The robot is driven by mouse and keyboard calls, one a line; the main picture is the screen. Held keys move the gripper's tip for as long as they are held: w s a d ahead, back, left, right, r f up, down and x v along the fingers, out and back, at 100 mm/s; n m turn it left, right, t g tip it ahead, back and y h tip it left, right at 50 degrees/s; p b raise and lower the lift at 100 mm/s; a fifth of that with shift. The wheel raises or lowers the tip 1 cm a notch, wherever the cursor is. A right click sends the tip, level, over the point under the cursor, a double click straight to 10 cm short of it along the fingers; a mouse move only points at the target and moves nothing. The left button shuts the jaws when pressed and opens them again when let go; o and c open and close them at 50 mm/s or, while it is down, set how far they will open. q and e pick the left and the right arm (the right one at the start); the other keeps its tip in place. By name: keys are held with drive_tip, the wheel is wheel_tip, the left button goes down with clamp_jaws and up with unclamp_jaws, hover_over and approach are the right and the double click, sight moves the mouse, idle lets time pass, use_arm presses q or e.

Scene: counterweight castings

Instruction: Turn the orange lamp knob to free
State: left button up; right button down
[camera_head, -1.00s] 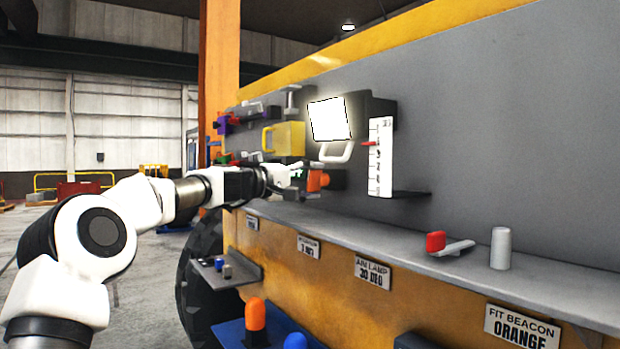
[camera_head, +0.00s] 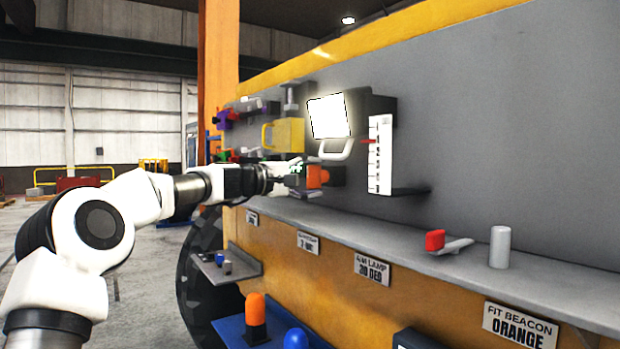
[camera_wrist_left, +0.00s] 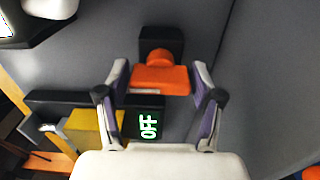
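The orange lamp knob (camera_wrist_left: 160,78) sits on a dark block on the grey panel in the left wrist view. It also shows in the head view (camera_head: 317,176), just right of my left gripper (camera_head: 296,172). In the left wrist view my left gripper (camera_wrist_left: 158,90) is open, with one finger on each side of the knob's wide bar. Small gaps seem to show between the fingers and the bar; contact is hard to tell. My right gripper is not in view.
The lit lamp (camera_head: 330,117) with a white handle is above right of the knob. A yellow block (camera_head: 284,136) is behind the gripper. A white scale (camera_head: 380,155) stands to the right. Below, a grey ledge (camera_head: 420,230) holds a red-ended lever (camera_head: 447,242) and a grey cylinder (camera_head: 500,247).

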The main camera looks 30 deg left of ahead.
sight(308, 178)
use_arm(q)
drive_tip(key=shift+w+d, duration=0.25)
drive_tip(key=v, duration=0.7)
drive_tip(key=shift+s+a, duration=0.15)
drive_tip(key=shift+s, duration=0.25)
drive_tip(key=shift+w+f, duration=0.1)
drive_tip(key=shift+w, duration=0.2)
drive_tip(key=shift+s, duration=0.15)
